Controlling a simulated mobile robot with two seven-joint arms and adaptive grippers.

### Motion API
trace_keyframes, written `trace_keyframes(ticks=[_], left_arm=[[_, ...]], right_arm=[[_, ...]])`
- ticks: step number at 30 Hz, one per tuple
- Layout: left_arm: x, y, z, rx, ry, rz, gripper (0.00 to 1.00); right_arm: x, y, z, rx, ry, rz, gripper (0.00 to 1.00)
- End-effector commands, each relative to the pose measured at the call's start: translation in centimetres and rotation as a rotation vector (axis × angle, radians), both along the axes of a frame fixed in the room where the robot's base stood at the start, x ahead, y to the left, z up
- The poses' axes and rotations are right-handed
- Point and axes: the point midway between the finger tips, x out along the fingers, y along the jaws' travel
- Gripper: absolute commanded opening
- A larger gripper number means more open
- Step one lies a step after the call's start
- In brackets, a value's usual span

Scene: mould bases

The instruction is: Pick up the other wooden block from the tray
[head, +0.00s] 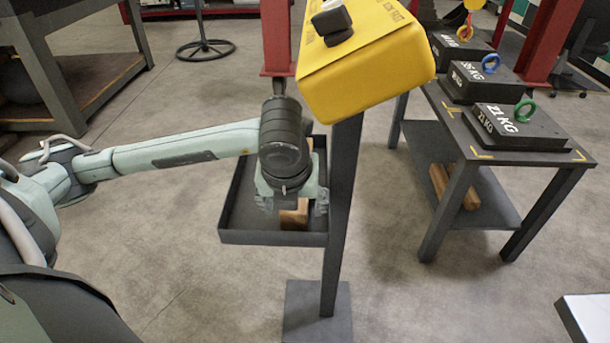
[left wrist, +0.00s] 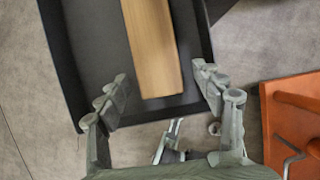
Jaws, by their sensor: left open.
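A wooden block (head: 292,219) lies in the dark tray (head: 262,238), partly hidden under my left gripper (head: 294,205) in the head view. In the left wrist view the block (left wrist: 152,45) is a long light-brown bar inside the tray (left wrist: 62,60). The left gripper (left wrist: 163,95) is open, with one finger on each side of the block's near end and a gap on both sides. The frames do not show clearly how high the fingers are above the tray floor. My right gripper is in neither view.
A yellow box (head: 370,60) on a dark post (head: 343,200) stands right beside the tray. A bench (head: 460,145) to the right carries several black weights with ring handles. Brown wooden pieces (head: 455,187) lie on its lower shelf.

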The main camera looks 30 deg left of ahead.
Motion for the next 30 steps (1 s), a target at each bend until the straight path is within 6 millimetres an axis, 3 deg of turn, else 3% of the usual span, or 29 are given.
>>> trace_keyframes(ticks=[6, 14, 22, 30], left_arm=[[3.4, 2.0, 0.2, 0.000, -0.001, 0.003, 0.67], [5.2, 3.0, 0.1, -0.001, 0.000, 0.002, 0.67], [8.9, 5.1, 0.1, -0.002, 0.000, 0.002, 0.67], [9.1, 5.3, -1.1, -0.001, 0.001, -0.001, 0.67]], right_arm=[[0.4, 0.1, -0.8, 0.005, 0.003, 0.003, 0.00], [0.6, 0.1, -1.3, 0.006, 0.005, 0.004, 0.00], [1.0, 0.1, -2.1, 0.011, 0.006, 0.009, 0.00], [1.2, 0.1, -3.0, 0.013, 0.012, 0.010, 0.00]])
